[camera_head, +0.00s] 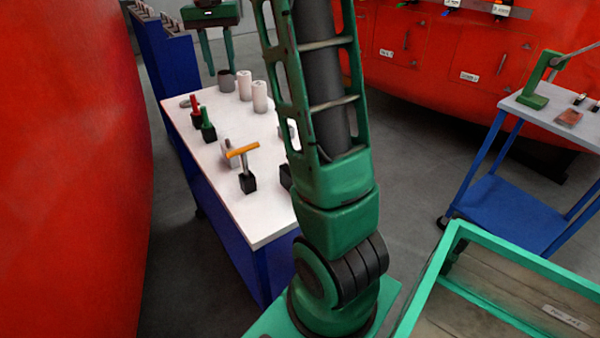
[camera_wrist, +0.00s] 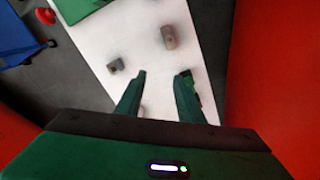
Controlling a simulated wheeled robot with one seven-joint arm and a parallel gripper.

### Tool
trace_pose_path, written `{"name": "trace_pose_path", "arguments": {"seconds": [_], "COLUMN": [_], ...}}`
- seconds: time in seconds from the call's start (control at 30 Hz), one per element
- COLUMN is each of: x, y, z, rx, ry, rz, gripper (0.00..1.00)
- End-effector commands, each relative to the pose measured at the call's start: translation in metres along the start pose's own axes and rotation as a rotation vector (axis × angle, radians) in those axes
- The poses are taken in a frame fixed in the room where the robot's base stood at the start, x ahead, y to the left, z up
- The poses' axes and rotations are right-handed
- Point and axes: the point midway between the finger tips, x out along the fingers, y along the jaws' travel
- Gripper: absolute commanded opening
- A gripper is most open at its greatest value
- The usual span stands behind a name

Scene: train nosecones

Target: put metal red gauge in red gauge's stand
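A small red upright piece (camera_head: 195,105), which looks like the red gauge, stands on the white-topped table near its left edge in the head view. A dark base seems to be under it, but it is too small to tell whether this is its stand. My gripper (camera_head: 219,69) is above the far end of the table, fingers pointing down, apart from the red piece. In the wrist view, my gripper (camera_wrist: 162,73) is open, with nothing between its fingertips. I cannot pick out the red gauge there.
A green gauge (camera_head: 208,126) stands beside the red piece. An orange-handled T tool (camera_head: 243,151) stands in a black block nearer. A dark cup (camera_head: 226,82) and white cylinders (camera_head: 259,96) are at the far end. My arm hides the table's right side.

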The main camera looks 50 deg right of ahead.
Motion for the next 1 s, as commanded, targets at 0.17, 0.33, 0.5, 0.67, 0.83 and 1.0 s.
{"name": "trace_pose_path", "arguments": {"seconds": [0.17,0.33,0.5,0.67,0.83,1.0], "x": [0.007,0.029,0.064,0.099,0.124,0.131], "y": [0.053,0.100,0.144,0.175,0.192,0.196], "z": [0.068,0.136,0.208,0.267,0.302,0.310], "rx": [-0.053,-0.110,-0.173,-0.229,-0.268,-0.278], "ry": [-0.001,-0.006,-0.015,-0.023,-0.028,-0.029], "rz": [-0.005,-0.013,-0.026,-0.039,-0.049,-0.051], "gripper": [0.35,0.35,0.35,0.35,0.35,0.35]}}
